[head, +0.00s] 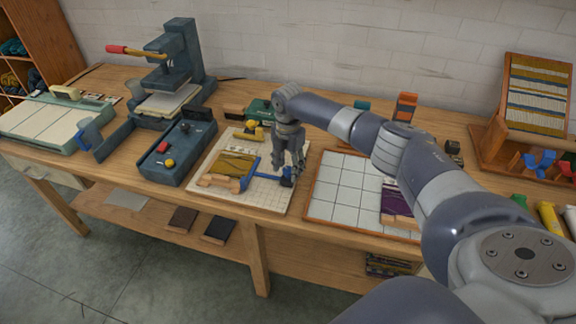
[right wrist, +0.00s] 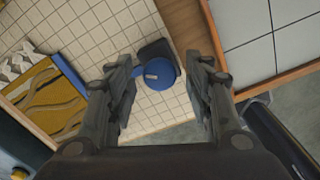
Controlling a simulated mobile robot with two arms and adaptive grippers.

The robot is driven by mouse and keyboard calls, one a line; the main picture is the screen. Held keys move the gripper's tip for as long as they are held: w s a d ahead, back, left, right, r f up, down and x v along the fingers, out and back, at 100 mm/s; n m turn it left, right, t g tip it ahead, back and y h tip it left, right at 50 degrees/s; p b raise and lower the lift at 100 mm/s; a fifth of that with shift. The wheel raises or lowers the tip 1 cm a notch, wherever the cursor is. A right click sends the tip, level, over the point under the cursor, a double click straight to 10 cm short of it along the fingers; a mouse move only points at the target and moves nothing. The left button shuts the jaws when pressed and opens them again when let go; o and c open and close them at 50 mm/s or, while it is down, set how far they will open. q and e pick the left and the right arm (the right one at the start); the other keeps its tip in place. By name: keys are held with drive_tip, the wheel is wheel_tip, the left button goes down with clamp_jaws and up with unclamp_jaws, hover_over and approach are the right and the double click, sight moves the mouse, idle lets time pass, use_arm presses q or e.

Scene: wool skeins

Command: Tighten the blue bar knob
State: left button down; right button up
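The blue bar knob (head: 287,181) sits at the front right of a cream gridded board (head: 223,196). In the right wrist view the knob (right wrist: 158,76) is a round blue disc with a small pale mark, joined to a blue bar (right wrist: 67,72). A dark block (right wrist: 157,52) lies behind it. My right gripper (head: 290,164) points down over the knob. In the right wrist view its fingers (right wrist: 158,72) are open, one on each side of the knob with gaps between. Whether the fingertips are level with the knob is unclear. My left gripper is out of view.
A mustard-coloured piece (head: 232,166) lies on the board beside the blue bar. A wood-framed tray of pale tiles (head: 340,190) is close on the right. A dark tray (head: 178,152) and a press (head: 178,60) stand to the left. The table's front edge is close.

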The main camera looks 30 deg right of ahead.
drive_tip(key=c, duration=0.8)
drive_tip(key=m+p, duration=0.3)
drive_tip(key=m, duration=0.1)
drive_tip(key=shift+r, duration=0.15)
drive_tip(key=m+p, duration=0.2)
drive_tip(key=m, duration=0.3)
drive_tip(key=shift+m+p, duration=0.4)
drive_tip(key=m+p, duration=0.2)
drive_tip(key=m, duration=0.4)
drive_tip(key=shift+p, duration=0.35)
drive_tip(key=m+p, duration=0.1)
drive_tip(key=m, duration=0.5)
drive_tip(key=shift+p, duration=0.4)
